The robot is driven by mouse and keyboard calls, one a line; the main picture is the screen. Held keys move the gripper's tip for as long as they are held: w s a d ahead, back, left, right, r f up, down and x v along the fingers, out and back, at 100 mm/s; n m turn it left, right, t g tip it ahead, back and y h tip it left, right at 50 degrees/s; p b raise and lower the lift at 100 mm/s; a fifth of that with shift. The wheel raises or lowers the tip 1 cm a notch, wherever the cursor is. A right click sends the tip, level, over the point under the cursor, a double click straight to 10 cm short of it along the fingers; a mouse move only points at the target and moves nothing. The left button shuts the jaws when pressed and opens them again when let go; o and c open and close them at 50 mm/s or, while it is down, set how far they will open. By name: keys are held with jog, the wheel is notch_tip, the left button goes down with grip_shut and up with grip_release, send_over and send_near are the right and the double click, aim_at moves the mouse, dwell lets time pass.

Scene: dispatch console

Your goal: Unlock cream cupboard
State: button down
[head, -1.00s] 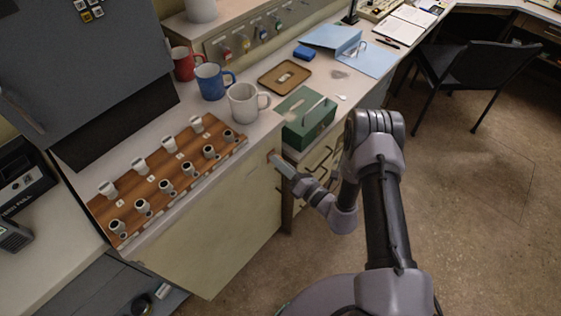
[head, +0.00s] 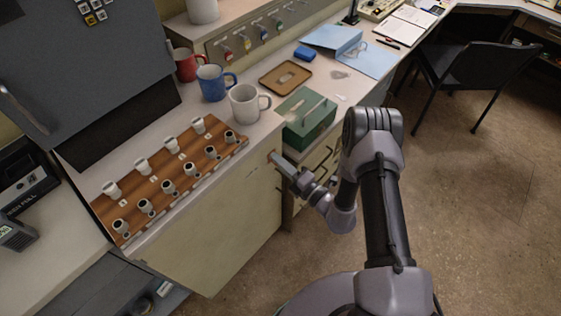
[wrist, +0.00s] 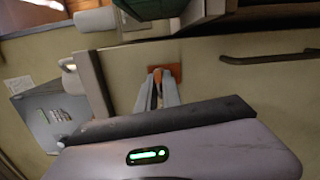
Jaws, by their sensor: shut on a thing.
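The cream cupboard (head: 222,222) is under the counter, its door shut. A small orange-brown lock plate (wrist: 173,72) is on its front near the top right corner; it shows only as a speck in the head view (head: 270,154). My gripper (head: 276,160) reaches the cupboard front there. In the wrist view my gripper (wrist: 156,76) has its fingers close together at the plate, shut on a small orange-brown lock piece (wrist: 154,96). The fingers hide most of this piece, so I cannot tell its shape or how far it is turned.
A green box (head: 310,122) with a handle stands on the counter above my gripper. White (head: 244,103), blue (head: 211,82) and red (head: 185,65) mugs and a wooden rack (head: 170,182) of small cups stand further left. Drawers are right of the cupboard.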

jog(key=shift+r+m, duration=0.1)
jog(key=shift+m, duration=1.1)
jog(key=shift+n, duration=0.3)
jog(key=c, duration=1.4)
grip_release()
jog(key=shift+a, duration=0.15)
jog(key=shift+c, duration=0.2)
jog(key=v, duration=0.7)
jog(key=shift+p, duration=0.35)
